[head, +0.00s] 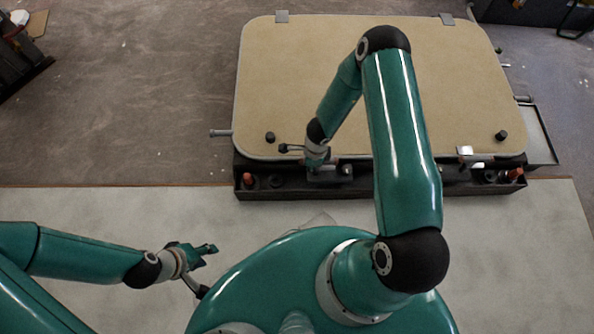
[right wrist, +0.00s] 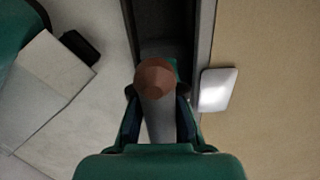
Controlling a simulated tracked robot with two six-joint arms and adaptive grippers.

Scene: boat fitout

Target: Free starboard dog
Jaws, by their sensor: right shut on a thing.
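A tan hatch panel (head: 290,80) lies flat with a dark trough (head: 300,192) along its near edge. My right gripper (head: 318,165) is at this near edge, left of the middle. In the right wrist view, my right gripper (right wrist: 155,105) is shut on a grey lever (right wrist: 158,125) with a round copper-brown end (right wrist: 154,77). The lever's far part is hidden by the gripper. I cannot tell whether it is the starboard dog. My left gripper (head: 211,249) is open and empty over the pale floor, well apart from the hatch.
Red-topped pieces stand in the trough at its left (head: 247,180) and right (head: 514,175). Black knobs (head: 270,137) (head: 501,135) sit on the panel's near corners. A pale metal plate (right wrist: 217,90) lies beside the trough in the right wrist view.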

